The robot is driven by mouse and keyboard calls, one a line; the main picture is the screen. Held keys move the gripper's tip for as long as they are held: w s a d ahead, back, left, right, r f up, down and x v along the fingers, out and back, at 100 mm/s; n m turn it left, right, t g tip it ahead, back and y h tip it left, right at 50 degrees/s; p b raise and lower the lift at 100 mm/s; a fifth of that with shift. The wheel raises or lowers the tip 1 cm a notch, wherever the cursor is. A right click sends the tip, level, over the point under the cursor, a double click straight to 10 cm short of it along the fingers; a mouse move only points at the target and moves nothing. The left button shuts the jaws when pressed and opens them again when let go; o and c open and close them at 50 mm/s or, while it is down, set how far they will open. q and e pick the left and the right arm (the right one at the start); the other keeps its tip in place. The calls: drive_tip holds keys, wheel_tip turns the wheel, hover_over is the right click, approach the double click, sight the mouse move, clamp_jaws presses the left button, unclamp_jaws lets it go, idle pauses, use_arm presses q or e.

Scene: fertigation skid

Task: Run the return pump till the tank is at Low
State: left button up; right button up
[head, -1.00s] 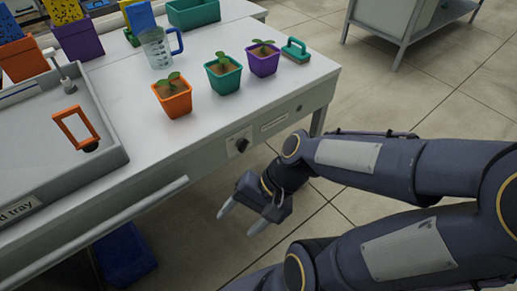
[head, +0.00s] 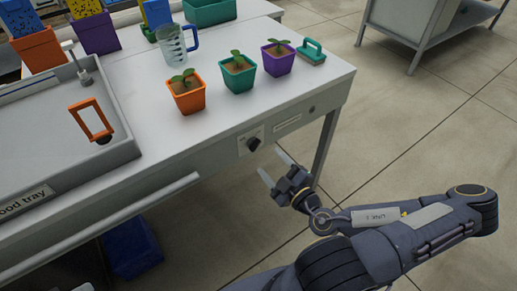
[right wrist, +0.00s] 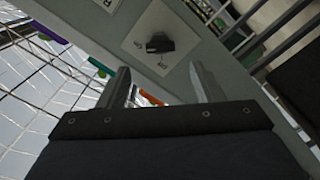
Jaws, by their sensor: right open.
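A black rotary knob (head: 254,144) sits on a pale square plate (head: 245,137) on the bench's front face. It also shows in the right wrist view (right wrist: 160,43), with small marks around it too blurred to read. My right gripper (head: 274,167) is open and empty, its fingers pointing at the bench front just below and right of the knob, apart from it. In the right wrist view the fingers (right wrist: 162,84) stand apart below the knob. The grey flood tray (head: 115,155) lies on the bench at left. I cannot make out the tank or its level. My left gripper is not in view.
Orange (head: 187,100), teal (head: 238,79) and purple (head: 278,65) seedling pots stand on the bench top, with a measuring jug (head: 173,50) behind. A rail (head: 150,200) runs along the bench front. A blue bin (head: 132,250) is underneath. The floor at right is open.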

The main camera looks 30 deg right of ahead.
sight(256, 147)
drive_tip(key=w, duration=0.7)
drive_tip(key=shift+w+a+b, duration=0.2)
drive_tip(key=shift+a+b, duration=0.1)
drive_tip(key=shift+b, duration=0.1)
